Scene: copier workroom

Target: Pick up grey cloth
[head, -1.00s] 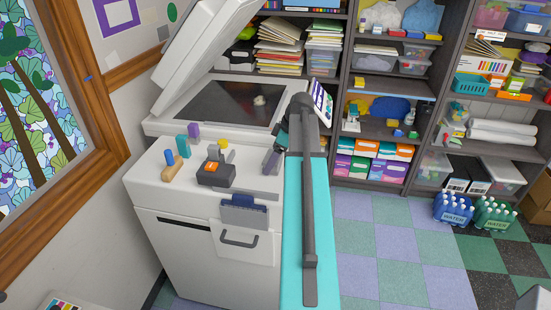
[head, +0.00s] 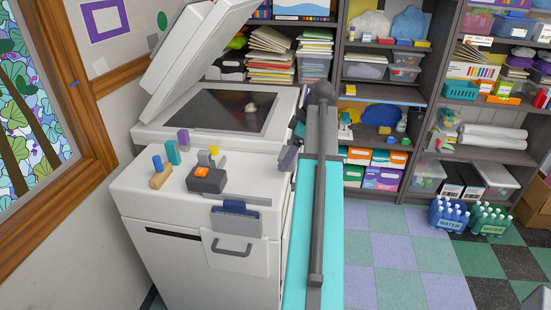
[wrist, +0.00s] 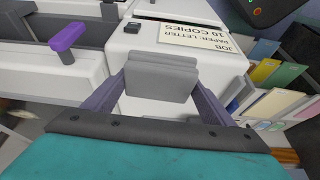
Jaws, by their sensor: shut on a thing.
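The grey cloth (wrist: 160,77) shows in the wrist view as a small folded grey block between my fingers. My gripper (wrist: 158,88) is shut on it, with one purple-grey finger on either side. In the head view, a purple-grey finger of my gripper (head: 288,158) shows beside the right edge of the copier top. The cloth cannot be made out there, as my arm covers that spot.
The white copier (head: 150,210) has its lid up and glass (head: 225,112) bare except for a small pale item. A dark box with an orange button (head: 206,180) and coloured levers stand on its top. Shelves (head: 420,130) line the back. Water packs (head: 490,217) sit on the floor.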

